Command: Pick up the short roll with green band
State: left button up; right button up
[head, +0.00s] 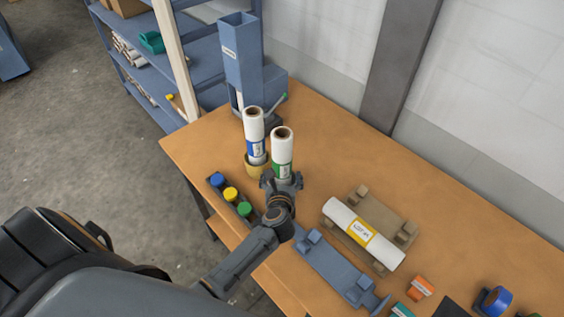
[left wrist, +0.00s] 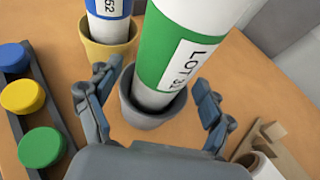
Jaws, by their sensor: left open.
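The short white roll with a green band (head: 282,152) stands upright in a grey cup on the table. In the left wrist view the green-banded roll (left wrist: 177,52) shows a label reading "LOT", and its lower end sits in the grey cup (left wrist: 150,114). My left gripper (head: 281,180) is at the near side of the roll, low by the cup. In the left wrist view its two fingers (left wrist: 155,100) are spread apart on either side of the cup and roll, and the jaws are open. My right gripper is not in view.
A blue-banded roll (head: 255,138) stands in a yellow cup (head: 257,168) close behind and left. A tray with blue, yellow and green caps (head: 231,194) lies left. A yellow-banded roll (head: 362,234) lies on a wooden cradle at right. A blue press (head: 243,62) stands at the back.

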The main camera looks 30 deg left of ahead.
pick_arm(q)
jog(key=shift+s, duration=0.1)
jog(key=shift+c, duration=0.2)
jog(key=c, duration=1.4)
jog(key=shift+r, duration=0.1)
notch_tip(320, 180, up, 10)
jog(key=shift+f+b, duration=0.1)
jog(key=shift+b, duration=0.35)
jog(key=b, duration=1.3)
send_near(282, 157)
jog(key=s+d+f, duration=0.3)
jog(key=s+f, duration=0.1)
jog(key=shift+s+d+n+y, duration=0.2)
jog(key=shift+n+y, duration=0.1)
jog(key=shift+y, duration=0.1)
